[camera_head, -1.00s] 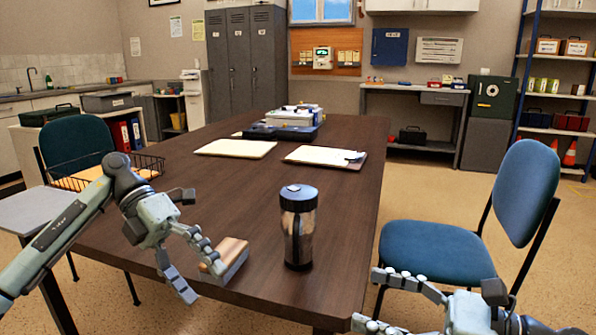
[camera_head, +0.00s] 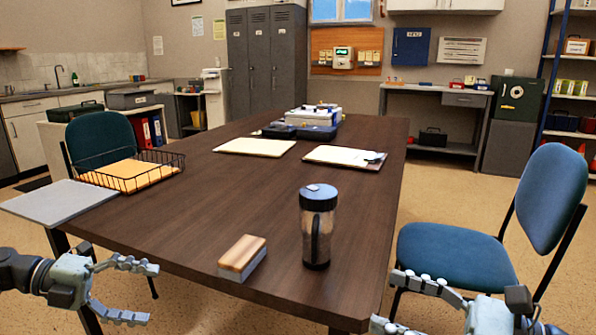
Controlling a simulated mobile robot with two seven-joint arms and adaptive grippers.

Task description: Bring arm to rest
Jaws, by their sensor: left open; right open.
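My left gripper (camera_head: 150,292) is open and empty at the lower left, in front of the table's near left edge. My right gripper (camera_head: 388,296) is open and empty at the lower right, in front of the blue chair, and partly cut off by the frame's bottom edge. The dark wooden table (camera_head: 240,200) lies between and beyond them. A wooden block with a grey underside (camera_head: 242,258) lies on the table near its front edge, apart from both grippers.
A dark-lidded flask (camera_head: 318,230) stands right of the block. Clipboards (camera_head: 254,146) and a wire tray (camera_head: 150,180) lie farther back. A blue chair (camera_head: 455,255) stands at the right, another chair (camera_head: 98,138) at the left. A grey board (camera_head: 60,200) juts out at the left.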

